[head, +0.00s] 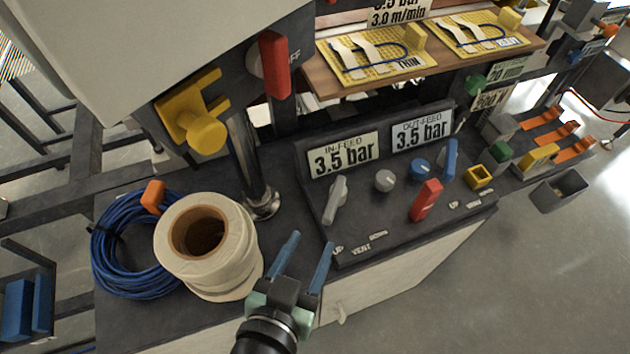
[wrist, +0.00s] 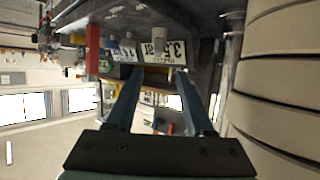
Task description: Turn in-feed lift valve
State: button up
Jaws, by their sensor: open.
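The control panel (head: 370,225) carries an in-feed label (head: 343,156) reading 3.5 bar. Below that label is a grey lever handle (head: 335,200), which I take as the in-feed lift valve; it stands tilted, its top leaning slightly right. Small tags below it include one reading VENT (head: 361,248). My gripper (head: 311,241) is open and empty, its blue fingers short of the panel's front left corner, below and left of the grey lever and apart from it. In the wrist view my open fingers (wrist: 158,72) point toward the panel, which appears upside down.
A roll of pale mesh tape (head: 225,265) and a coiled blue hose (head: 125,245) stand left of my gripper. A metal post (head: 248,165) rises behind. A round grey knob (head: 384,181), a blue knob (head: 421,169) and a red lever (head: 426,200) are right of the grey lever.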

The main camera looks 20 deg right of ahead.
aim_at(331, 206)
jog(key=p+x, duration=0.1)
jog(key=x, duration=1.1)
jog(key=shift+w+d+p, duration=0.15)
jog(key=shift+d+p, duration=0.15)
jog(key=shift+p, duration=0.1)
jog(key=shift+c, duration=0.3)
grip_shut()
dwell(0.4)
